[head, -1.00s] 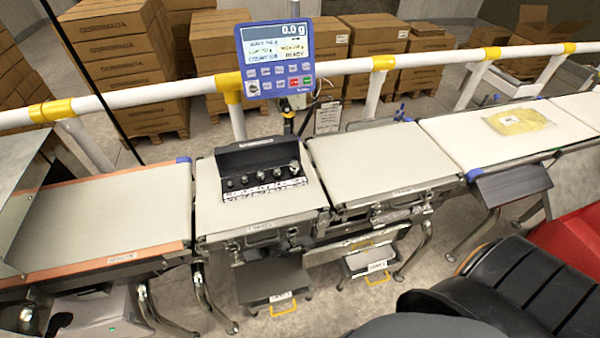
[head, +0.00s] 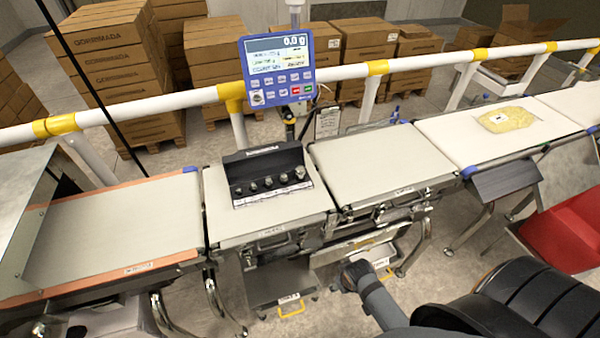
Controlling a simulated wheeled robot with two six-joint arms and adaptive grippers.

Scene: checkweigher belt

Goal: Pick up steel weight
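The steel weights (head: 269,183) stand in a row, several of them, in a black stepped holder (head: 263,159) on the weighing belt section. They rise in size from left to right, with the largest weight (head: 300,173) at the right end. A label strip runs along the holder's front. An arm of mine, which looks like the right one, comes in at the bottom right of centre. Its dark gripper (head: 355,273) is low in front of the belt line, well apart from the weights; its fingers are too dark to read. My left gripper is not seen.
Empty belts (head: 112,232) lie left and right of the weighing section. A yellow bag (head: 508,119) lies on the far right belt. The blue display (head: 278,69) and white rail (head: 350,71) stand behind the holder. Dark steps (head: 280,282) hang below the front edge.

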